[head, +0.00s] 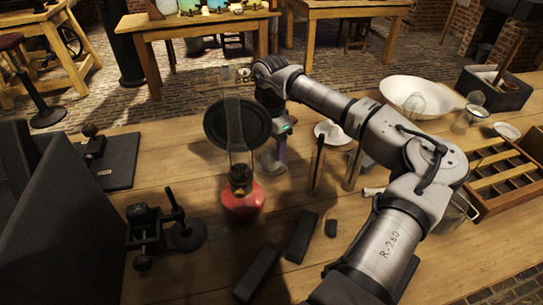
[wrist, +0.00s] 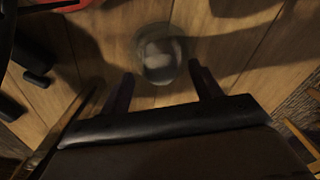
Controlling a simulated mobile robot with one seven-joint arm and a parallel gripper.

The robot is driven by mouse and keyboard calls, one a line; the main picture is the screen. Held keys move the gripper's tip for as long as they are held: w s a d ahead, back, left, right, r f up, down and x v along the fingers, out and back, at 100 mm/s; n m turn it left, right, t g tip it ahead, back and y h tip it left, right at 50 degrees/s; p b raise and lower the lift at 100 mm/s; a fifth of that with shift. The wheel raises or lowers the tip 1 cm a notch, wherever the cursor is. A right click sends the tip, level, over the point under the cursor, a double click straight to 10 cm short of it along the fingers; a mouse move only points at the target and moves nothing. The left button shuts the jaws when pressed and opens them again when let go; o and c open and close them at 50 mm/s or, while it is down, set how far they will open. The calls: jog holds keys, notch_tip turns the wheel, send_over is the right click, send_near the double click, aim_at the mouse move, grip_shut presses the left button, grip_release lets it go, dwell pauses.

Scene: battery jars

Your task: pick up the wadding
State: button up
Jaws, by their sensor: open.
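A pale, soft-looking lump, which I take for the wadding (wrist: 160,52), shows in the wrist view inside or under a clear, rounded glass (wrist: 161,75). I cannot tell which. My gripper (wrist: 161,69) is open and empty, with one finger on each side of the glass's near edge and apart from it. In the head view my gripper (head: 273,165) points down over the table behind the red-based lamp. I cannot make out the wadding in the head view; the lamp and my arm cover part of that area.
The red-based lamp (head: 242,203) with a tall glass chimney stands close left of my gripper. Dark blocks (head: 302,236) lie nearer the front. A white bowl (head: 400,92) and a compartment tray (head: 484,208) are at right. A black clamp-like device (head: 148,225) stands at left.

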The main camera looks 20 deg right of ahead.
aim_at(271, 151)
jog(key=shift+f, duration=1.65)
jog(key=shift+c, duration=0.2)
jog(key=c, duration=1.1)
jog(key=shift+r, duration=0.15)
notch_tip(271, 151, up, 20)
jog(key=shift+f+b, duration=0.1)
jog(key=shift+b, duration=0.9)
